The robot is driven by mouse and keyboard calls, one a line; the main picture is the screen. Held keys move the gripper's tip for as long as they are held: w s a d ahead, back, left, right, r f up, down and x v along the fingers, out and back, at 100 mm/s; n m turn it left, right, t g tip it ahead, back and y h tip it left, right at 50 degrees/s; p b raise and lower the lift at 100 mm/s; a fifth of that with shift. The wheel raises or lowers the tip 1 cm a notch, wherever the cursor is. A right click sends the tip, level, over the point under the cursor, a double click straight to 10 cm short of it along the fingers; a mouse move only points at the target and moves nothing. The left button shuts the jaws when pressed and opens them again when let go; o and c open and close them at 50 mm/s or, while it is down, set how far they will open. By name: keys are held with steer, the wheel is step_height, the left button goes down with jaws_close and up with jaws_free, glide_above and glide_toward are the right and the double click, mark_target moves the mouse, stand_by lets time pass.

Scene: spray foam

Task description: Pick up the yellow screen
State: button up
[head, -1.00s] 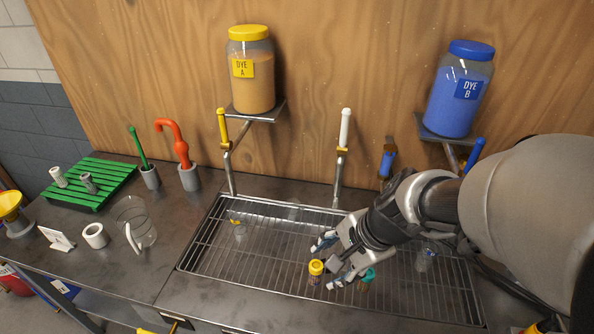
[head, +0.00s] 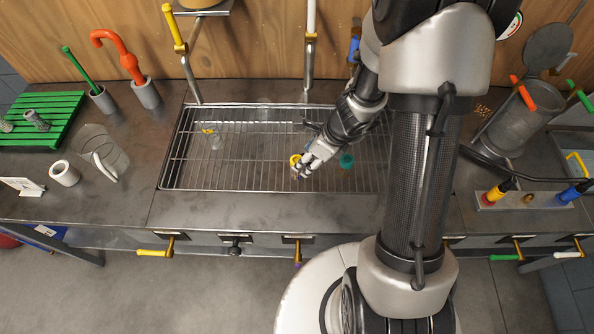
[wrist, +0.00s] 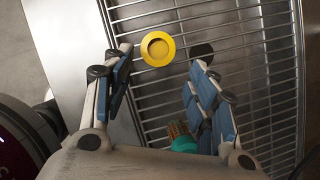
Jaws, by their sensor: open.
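The yellow screen (head: 295,160) is a small round piece with a yellow rim, standing on the wire rack of the sink. In the wrist view the yellow screen (wrist: 158,48) shows from above as a yellow ring with a darker centre, just beyond and between my fingertips. My gripper (wrist: 160,62) is open and empty, with one blue-padded finger on each side. In the head view my gripper (head: 308,158) is right beside the yellow screen and partly covers it. I cannot tell whether they touch.
A teal-topped piece (head: 346,160) stands close to the right; it also shows near my right finger in the wrist view (wrist: 183,143). The wire rack (head: 235,172) has a clear cup with a yellow part (head: 215,141) at left. Faucets stand behind.

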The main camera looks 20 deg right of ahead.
steer(key=x, duration=0.2)
steer(key=shift+w+a+f+b, duration=0.15)
steer(key=shift+f+b, duration=0.1)
steer(key=shift+b, duration=0.15)
steer(key=b+x, duration=0.1)
steer(key=x, duration=0.1)
steer(key=b+x, duration=0.1)
steer(key=x, duration=0.1)
steer(key=shift+a+f+b, duration=0.1)
steer(key=shift+a+b, duration=0.25)
steer(key=shift+a, duration=0.15)
steer(key=shift+w+f, duration=0.1)
steer(key=shift+f, duration=0.2)
steer(key=shift+r, duration=0.1)
steer(key=c, duration=1.2)
steer(key=shift+o, duration=0.2)
